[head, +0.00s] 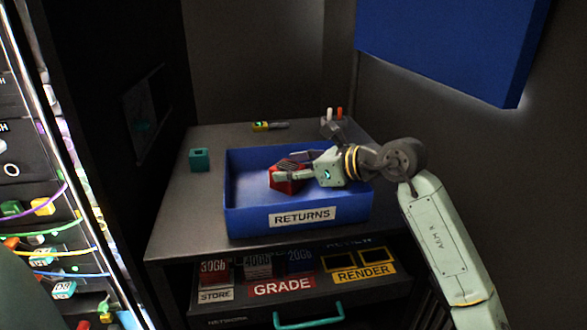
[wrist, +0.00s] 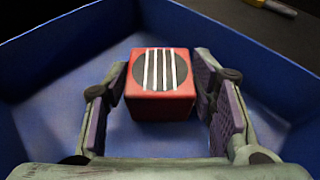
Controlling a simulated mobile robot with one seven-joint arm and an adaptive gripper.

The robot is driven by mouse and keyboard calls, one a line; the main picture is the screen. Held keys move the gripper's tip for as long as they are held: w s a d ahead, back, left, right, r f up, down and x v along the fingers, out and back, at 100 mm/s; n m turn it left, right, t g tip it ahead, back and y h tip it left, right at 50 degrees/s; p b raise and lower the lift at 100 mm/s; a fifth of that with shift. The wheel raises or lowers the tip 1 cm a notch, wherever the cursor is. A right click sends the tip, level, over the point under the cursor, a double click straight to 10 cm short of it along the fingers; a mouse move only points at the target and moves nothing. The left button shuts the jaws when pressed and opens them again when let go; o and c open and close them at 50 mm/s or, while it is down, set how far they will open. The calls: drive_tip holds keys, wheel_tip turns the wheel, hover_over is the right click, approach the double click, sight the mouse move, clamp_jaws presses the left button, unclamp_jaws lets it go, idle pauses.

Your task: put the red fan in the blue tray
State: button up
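The red fan (wrist: 161,85) is a red block with a dark round face and white bars on top. It is inside the blue tray (head: 295,222), within its walls, also seen in the head view (head: 289,184). The tray carries a RETURNS label and sits on the dark table; its blue walls fill the wrist view (wrist: 62,55). Whether the fan's underside touches the tray floor cannot be told.
A teal block (head: 200,160) stands on the table left of the tray. A small yellow-and-grey item (head: 269,126) lies behind it. A holder with white and orange sticks (head: 334,122) is at the back right. A large blue panel (head: 445,40) hangs at upper right.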

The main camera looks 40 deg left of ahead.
drive_tip(key=o, duration=0.4)
drive_tip(key=shift+r, duration=0.15)
